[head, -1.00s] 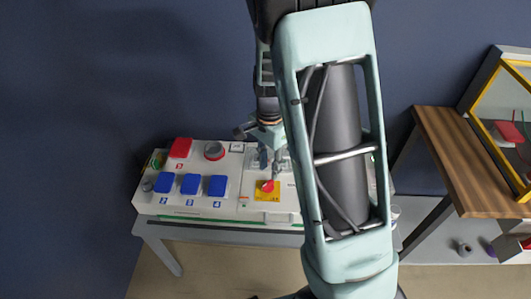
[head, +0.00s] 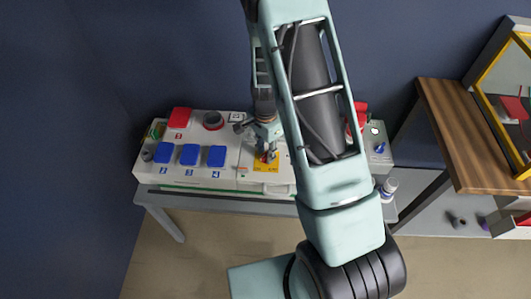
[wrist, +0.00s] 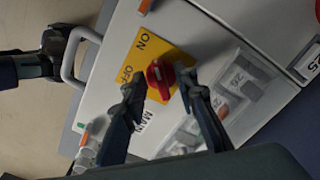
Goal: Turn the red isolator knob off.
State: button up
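The red isolator knob (wrist: 160,74) sits on a yellow plate (wrist: 152,45) marked ON and OFF, with MAIN lettering beside it. In the wrist view my gripper (wrist: 160,85) is open, with one finger on each side of the knob and the knob visible between them. I cannot tell whether either finger touches it. In the head view my gripper (head: 265,153) is over the yellow plate (head: 270,167) and hides most of the knob. The knob's exact pointing direction is unclear.
The white socket box (head: 215,178) carries blue covers (head: 190,154) and a red cover (head: 180,118) on the left. Clear flaps (wrist: 238,78) lie close beside the knob. A wooden-topped bench (head: 465,140) stands to the right. A bottle (head: 389,188) is near the box's right front.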

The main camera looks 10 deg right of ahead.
jog(key=shift+f, duration=0.3)
jog(key=shift+c, duration=0.7)
grip_shut()
